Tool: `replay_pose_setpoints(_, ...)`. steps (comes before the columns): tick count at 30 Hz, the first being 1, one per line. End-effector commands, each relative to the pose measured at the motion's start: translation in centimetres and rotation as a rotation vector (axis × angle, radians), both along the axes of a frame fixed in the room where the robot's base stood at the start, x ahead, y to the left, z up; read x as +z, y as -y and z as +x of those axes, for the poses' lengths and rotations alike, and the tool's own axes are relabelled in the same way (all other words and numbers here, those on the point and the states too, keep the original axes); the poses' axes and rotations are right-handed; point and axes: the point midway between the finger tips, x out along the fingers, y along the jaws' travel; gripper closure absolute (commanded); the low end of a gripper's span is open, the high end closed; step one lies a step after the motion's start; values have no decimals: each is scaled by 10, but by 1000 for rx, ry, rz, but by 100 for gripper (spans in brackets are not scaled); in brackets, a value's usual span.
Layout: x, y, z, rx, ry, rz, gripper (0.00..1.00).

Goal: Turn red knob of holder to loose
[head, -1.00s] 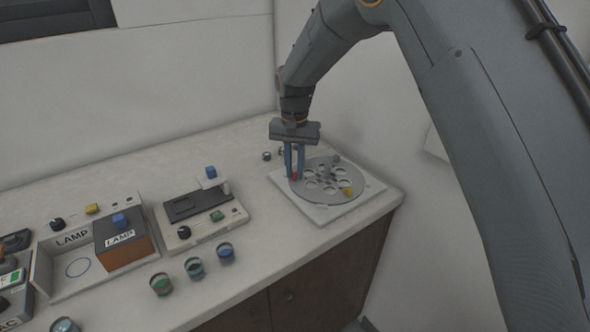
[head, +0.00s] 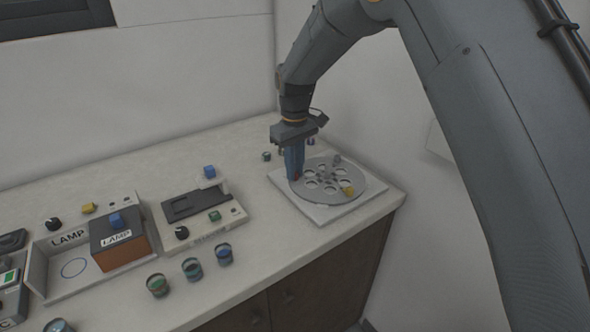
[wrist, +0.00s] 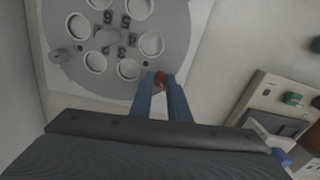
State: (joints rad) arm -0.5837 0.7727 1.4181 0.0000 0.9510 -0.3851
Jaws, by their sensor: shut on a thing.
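The holder (head: 322,207) is a white square plate with a grey round disc that has several round holes and numbers, at the right end of the counter. Its red knob (wrist: 159,79) shows between my fingertips in the wrist view, at the disc's edge. My gripper (head: 295,178) points down over the holder's left side and is shut on the red knob. The fingers hide most of the knob in the head view.
A press-like device (head: 205,212) with a blue knob and a green button stands left of the holder. A lamp unit (head: 120,240) is farther left. Several small round jars (head: 192,268) stand along the front of the counter. The wall is close behind the holder.

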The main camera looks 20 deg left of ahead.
Motion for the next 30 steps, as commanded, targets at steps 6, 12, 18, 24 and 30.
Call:
replay_pose_setpoints(6, 0, 0, 0, 206, 1, 0, 100)
replay_pose_setpoints(12, 0, 0, 0, 396, 1, 0, 100)
replay_pose_setpoints(18, 0, 0, 0, 586, 1, 0, 100)
replay_pose_setpoints(24, 0, 0, 0, 776, 1, 0, 100)
replay_pose_setpoints(30, 0, 0, 1, 966, 1, 1, 100)
